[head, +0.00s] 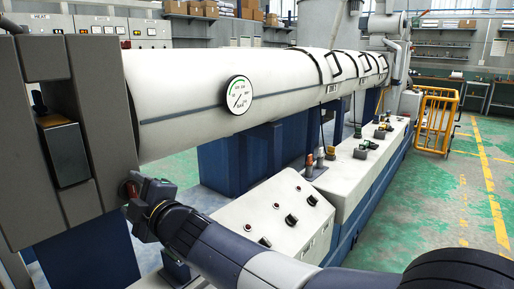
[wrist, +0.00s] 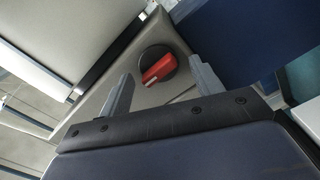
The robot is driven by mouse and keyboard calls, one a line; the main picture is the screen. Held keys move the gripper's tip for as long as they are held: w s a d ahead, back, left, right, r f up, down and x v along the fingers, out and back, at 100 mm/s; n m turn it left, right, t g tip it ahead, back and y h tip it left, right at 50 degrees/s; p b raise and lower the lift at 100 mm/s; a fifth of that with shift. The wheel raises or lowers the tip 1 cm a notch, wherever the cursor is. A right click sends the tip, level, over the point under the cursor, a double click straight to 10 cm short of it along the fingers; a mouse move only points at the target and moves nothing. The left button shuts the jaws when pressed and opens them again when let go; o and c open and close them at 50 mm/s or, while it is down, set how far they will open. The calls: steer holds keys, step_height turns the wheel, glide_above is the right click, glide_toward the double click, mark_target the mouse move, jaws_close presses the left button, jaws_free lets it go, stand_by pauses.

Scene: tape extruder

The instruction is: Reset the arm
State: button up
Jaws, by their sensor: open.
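My gripper (wrist: 161,72) is open, with its two grey fingers spread apart in the wrist view. A red rotary knob (wrist: 158,69) on a black round base shows between and just beyond the fingertips, on a beige panel. Its handle lies at a slant. The fingers are not closed on it; I cannot tell how far off the tips are. In the head view, my arm reaches from the lower right to the left, and my gripper (head: 137,192) is beside the knob at the lower edge of the grey end block (head: 95,110). The knob is mostly hidden there.
The white extruder barrel (head: 270,90) with a round gauge (head: 239,96) runs above my arm. A sloped control box (head: 285,215) with several knobs stands close behind my forearm. A yellow railing (head: 436,120) is at the right; the green floor (head: 455,205) there is clear.

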steer(key=m+p, duration=0.6)
steer(key=p, duration=0.1)
steer(key=shift+w+r+m, duration=0.1)
steer(key=shift+r+m, duration=0.2)
steer(key=shift+m, duration=0.1)
steer(key=m+p, duration=0.5)
steer(key=p, duration=0.1)
steer(key=shift+d+p, duration=0.1)
steer(key=shift+p, duration=0.2)
steer(key=shift+f+m+p, duration=0.1)
steer(key=shift+m+p, duration=0.4)
steer(key=shift+p, duration=0.1)
steer(key=shift+f, duration=0.1)
steer(key=shift+w, duration=0.1)
